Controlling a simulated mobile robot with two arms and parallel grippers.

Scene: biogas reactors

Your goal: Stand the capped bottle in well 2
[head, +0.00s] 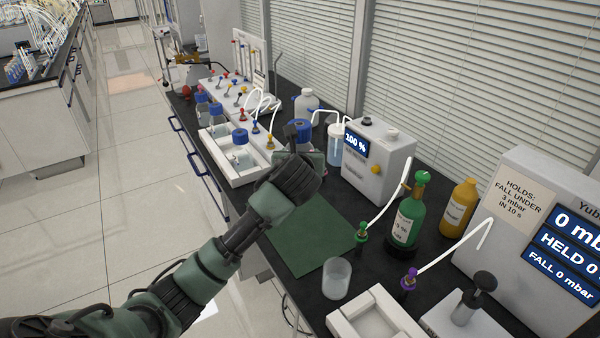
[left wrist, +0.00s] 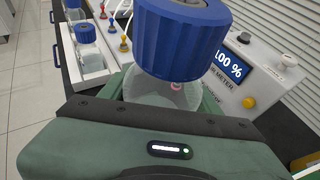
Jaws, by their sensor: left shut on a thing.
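The capped bottle has a ribbed blue cap (head: 300,128) and clear glass. In the left wrist view the bottle (left wrist: 180,42) fills the upper middle, cap up and roughly upright. My left gripper (head: 304,152) is shut on the bottle's body beyond the near edge of the bench, right of the white well tray (head: 250,176). The tray holds other blue-capped bottles, one at its front (head: 240,138) and one behind it (head: 217,113). No well numbers are readable. The held bottle's base is hidden by my gripper. My right gripper is not in view.
A grey meter showing 100 % (head: 378,160) stands right of the held bottle. A green mat (head: 318,240) lies clear in front. Valves with white tubes (head: 256,128) line the tray's back. A green bottle (head: 405,220) and a beaker (head: 336,278) stand nearer.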

